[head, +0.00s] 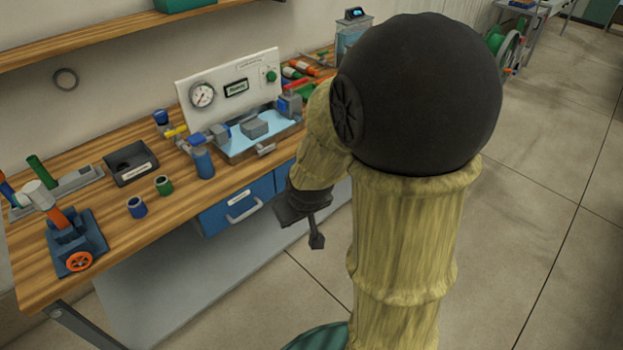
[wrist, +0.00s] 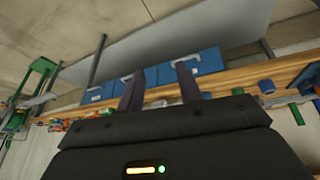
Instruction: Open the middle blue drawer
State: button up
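A row of three blue drawers hangs under the workbench. In the wrist view, which looks tilted and upside down, the middle drawer (wrist: 152,76) sits between two others, its front partly hidden by my fingers. In the head view, only part of the middle drawer (head: 284,178) shows; my arm covers the rest. All the drawers look closed. My gripper (head: 305,216) is in front of the drawers and below the bench top. Its two dark fingers (wrist: 160,70) are spread apart with nothing between them. Contact with a handle is not visible.
Another blue drawer (head: 242,206) with a pale handle is at left. The wooden bench top (head: 178,218) carries a gauge panel (head: 235,88), a black tray (head: 131,163) and several fittings. Open concrete floor (head: 540,180) lies to the right.

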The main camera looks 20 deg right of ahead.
jog(key=w+d+f+n+t+h+b, duration=0.1)
jog(key=w+d+f+n+t+b, duration=0.25)
jog(key=w+d+f+b, duration=0.4)
jog(key=w+d+f+n+t+h+b, duration=0.1)
jog(key=w+d+f+n+t+b, duration=0.3)
jog(key=w+f+b, duration=0.65)
jog(key=w+d+f+n+t+b, duration=0.3)
jog(key=d+f+n+t+b, duration=0.1)
jog(key=f+b, duration=0.2)
jog(key=w+d+f+n+t+y+b, duration=0.1)
jog(key=d+f+n+t+b, duration=0.3)
jog(key=f, duration=0.5)
jog(key=shift+w+d+b, duration=0.45)
jog(key=shift+w+b, duration=0.45)
jog(key=shift+b, duration=0.35)
jog(key=shift+f, duration=0.1)
jog(key=b+x, duration=0.1)
jog(key=x, duration=0.7)
jog(key=b+x, duration=0.1)
jog(key=x, duration=0.8)
jog(key=shift+w+f+b, duration=0.2)
jog(key=shift+w+b, duration=0.1)
